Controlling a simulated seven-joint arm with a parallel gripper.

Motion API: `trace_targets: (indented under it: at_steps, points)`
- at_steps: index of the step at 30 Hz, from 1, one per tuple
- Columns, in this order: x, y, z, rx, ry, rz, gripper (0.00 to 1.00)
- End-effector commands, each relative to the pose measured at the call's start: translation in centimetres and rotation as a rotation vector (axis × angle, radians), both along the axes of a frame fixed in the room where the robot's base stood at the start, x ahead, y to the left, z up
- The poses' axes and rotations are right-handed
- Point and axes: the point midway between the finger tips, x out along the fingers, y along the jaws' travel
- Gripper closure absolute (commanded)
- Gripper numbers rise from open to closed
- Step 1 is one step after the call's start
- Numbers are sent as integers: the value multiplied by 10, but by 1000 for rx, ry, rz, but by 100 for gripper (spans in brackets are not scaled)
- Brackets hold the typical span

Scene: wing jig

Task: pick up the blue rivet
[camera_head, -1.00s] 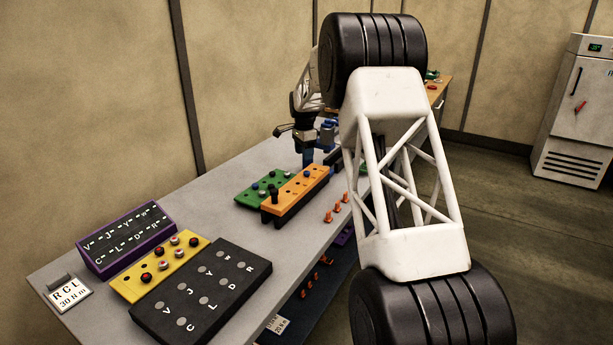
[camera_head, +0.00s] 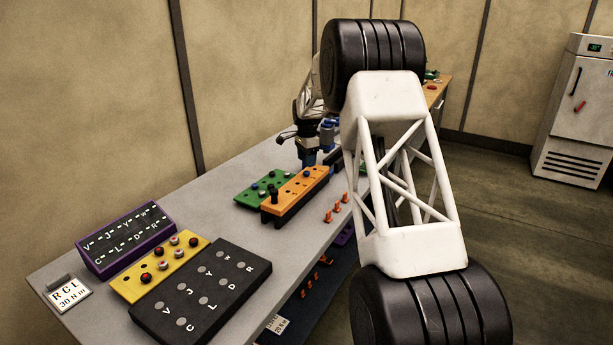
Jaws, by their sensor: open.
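My gripper (camera_head: 308,160) points down over the far end of the orange block (camera_head: 298,187), at the back of the bench. Its blue fingertips are small and partly merge with what is behind them. The jaws are open. A small blue spot, perhaps the blue rivet (camera_head: 308,174), shows on the orange block just below the fingertips. I cannot tell whether the fingers touch it. A black peg (camera_head: 274,196) stands at the block's near end.
My large arm links cover the bench's right side. Orange pegs (camera_head: 329,216) stand near the right edge. The purple panel (camera_head: 126,240), yellow block (camera_head: 160,268) and black lettered panel (camera_head: 200,292) fill the near end. Blue parts (camera_head: 327,132) stand behind my gripper.

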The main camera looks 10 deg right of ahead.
Motion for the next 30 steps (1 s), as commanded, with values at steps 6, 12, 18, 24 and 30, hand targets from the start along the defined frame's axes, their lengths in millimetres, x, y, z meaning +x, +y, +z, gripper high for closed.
trace_targets:
  at_steps: [6,12,18,24,30]
  points:
    - [0,0,-2,0,1,0,42]
    - [-2,1,-16,0,1,0,42]
    - [-3,1,-39,0,1,0,42]
    - [-3,1,-52,0,1,0,42]
    - [-3,1,-52,0,0,0,42]
